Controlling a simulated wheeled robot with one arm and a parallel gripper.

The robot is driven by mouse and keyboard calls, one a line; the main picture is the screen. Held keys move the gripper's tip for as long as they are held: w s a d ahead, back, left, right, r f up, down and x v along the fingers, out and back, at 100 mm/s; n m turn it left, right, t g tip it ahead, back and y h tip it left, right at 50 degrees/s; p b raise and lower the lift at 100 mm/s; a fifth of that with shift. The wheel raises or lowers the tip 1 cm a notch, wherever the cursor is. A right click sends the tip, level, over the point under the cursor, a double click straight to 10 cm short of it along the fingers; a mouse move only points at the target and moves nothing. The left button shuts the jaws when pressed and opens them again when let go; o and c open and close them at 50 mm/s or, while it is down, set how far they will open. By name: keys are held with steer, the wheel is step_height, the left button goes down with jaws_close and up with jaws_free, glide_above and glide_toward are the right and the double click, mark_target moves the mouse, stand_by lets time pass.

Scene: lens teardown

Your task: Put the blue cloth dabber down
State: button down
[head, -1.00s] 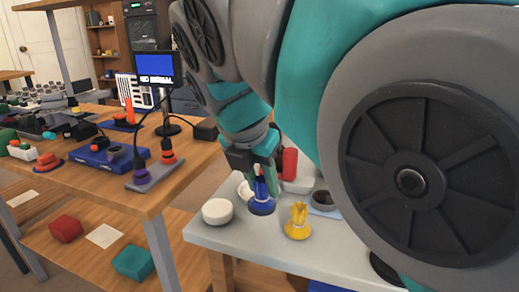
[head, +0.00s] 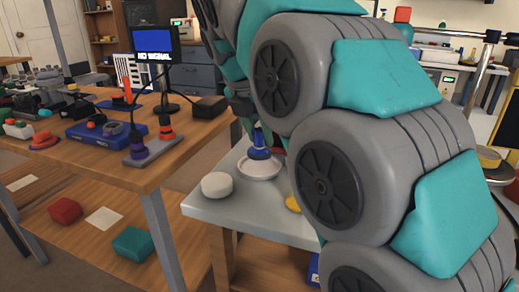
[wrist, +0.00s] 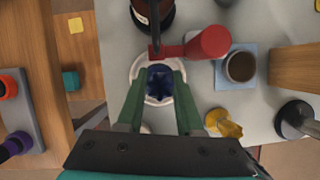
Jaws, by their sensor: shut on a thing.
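The blue cloth dabber (head: 259,143) stands upright over a shallow white dish (head: 259,170) on the grey table. In the wrist view, the dabber's dark blue pleated top (wrist: 160,84) sits between the two green fingers of my gripper (wrist: 159,88), which is shut on it. The white dish's rim (wrist: 137,72) rings the dabber there. The dabber's underside is hidden, so I cannot tell whether it touches the dish. In the head view my arm hides much of the gripper.
A white round lid (head: 217,184) lies near the table's front left corner. A red object (wrist: 208,42) and a dark cup (wrist: 240,66) on a blue mat (wrist: 221,72) are close by. A wooden bench (head: 165,165) stands left.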

mark_target(260, 146)
step_height(260, 146, down, 3)
steer(key=b, duration=0.3)
steer(key=shift+w, duration=0.1)
steer(key=shift+r, duration=0.1)
steer(key=c, duration=0.6)
jaws_free()
steer(key=shift+o, duration=0.2)
